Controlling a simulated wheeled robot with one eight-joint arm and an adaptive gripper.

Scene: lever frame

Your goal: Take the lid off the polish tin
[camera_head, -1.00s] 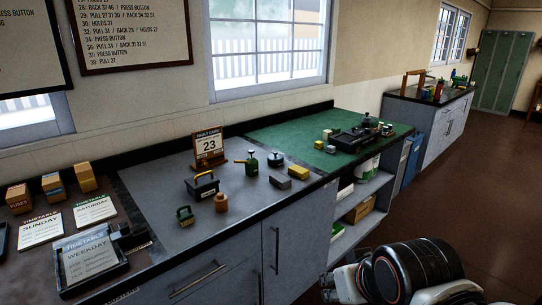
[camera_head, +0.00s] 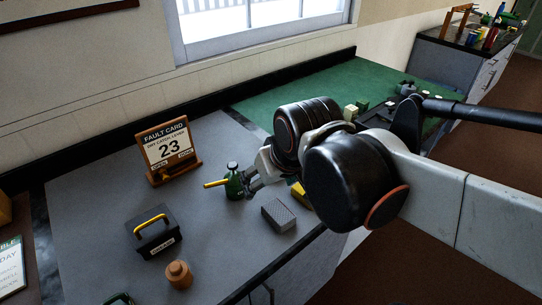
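My gripper (camera_head: 256,178) is low over the grey worktop (camera_head: 95,225), at the right side of a green oil can (camera_head: 233,183) with a yellow spout. I cannot tell whether it touches the can, or whether its fingers are open or shut. I see no tin that I can name for sure as the polish tin. A round dark lidded thing stood right of the oil can in the earlier frame; my wrist and arm now cover that spot.
A grey block (camera_head: 278,215) and a partly covered yellow thing (camera_head: 299,194) lie below my wrist. A black box with yellow handle (camera_head: 154,236), a brown jar (camera_head: 178,274) and a fault card stand (camera_head: 169,150) are at left. Green mat (camera_head: 345,80) lies behind.

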